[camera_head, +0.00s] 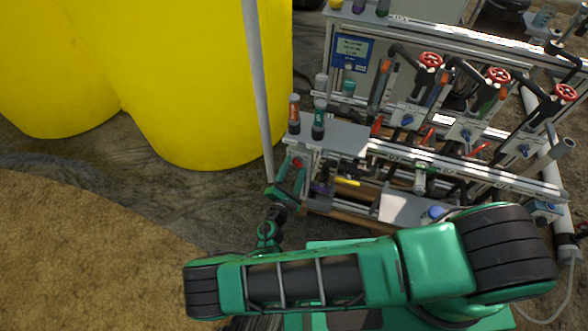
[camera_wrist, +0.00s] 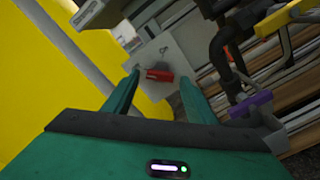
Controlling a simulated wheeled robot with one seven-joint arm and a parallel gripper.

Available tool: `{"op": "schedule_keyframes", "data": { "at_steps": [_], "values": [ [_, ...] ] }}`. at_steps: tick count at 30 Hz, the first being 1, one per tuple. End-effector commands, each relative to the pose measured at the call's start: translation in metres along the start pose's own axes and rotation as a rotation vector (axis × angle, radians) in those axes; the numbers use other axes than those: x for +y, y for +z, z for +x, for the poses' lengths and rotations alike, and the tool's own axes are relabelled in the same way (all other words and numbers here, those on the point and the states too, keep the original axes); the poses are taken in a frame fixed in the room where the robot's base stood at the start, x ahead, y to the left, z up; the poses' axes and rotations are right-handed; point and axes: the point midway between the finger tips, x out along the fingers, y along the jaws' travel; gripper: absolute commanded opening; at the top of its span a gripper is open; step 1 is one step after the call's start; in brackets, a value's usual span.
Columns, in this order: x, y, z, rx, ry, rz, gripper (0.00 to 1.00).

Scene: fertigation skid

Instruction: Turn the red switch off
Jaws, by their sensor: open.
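The red switch (camera_wrist: 159,75) is a small red handle on a light grey plate (camera_wrist: 183,62) in the wrist view. It lies between and just beyond my gripper's fingertips, and I cannot tell whether either finger touches it. My gripper (camera_wrist: 158,85) is open, with one green finger on each side of the switch. In the head view the red switch (camera_head: 297,163) shows as a small red spot on the left end of the skid frame, with my gripper (camera_head: 286,182) right at it. My gripper partly covers that area, so the switch's exact setting is hard to read there.
Large yellow tanks (camera_head: 190,70) stand at the left, with a grey upright pole (camera_head: 258,90) close by my gripper. The skid carries red handwheels (camera_head: 430,60), pipes and bottles (camera_head: 294,112). A purple clip (camera_wrist: 250,104) and a yellow handle (camera_wrist: 283,18) lie right of my gripper. Bare ground is open at lower left.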

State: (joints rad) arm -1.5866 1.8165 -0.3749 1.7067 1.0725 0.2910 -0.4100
Motion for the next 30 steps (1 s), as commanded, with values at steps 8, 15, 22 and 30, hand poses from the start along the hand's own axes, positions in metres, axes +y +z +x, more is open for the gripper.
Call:
{"op": "schedule_keyframes", "data": {
  "at_steps": [8,15,22,30],
  "values": [
    [0.001,0.000,-0.026,0.002,0.001,0.000,0.52],
    [0.000,-0.001,-0.072,0.003,0.001,-0.001,0.52],
    [0.000,-0.002,-0.101,0.003,0.000,0.001,0.52],
    [0.000,-0.001,-0.108,0.002,-0.001,0.000,0.52]
  ]
}}
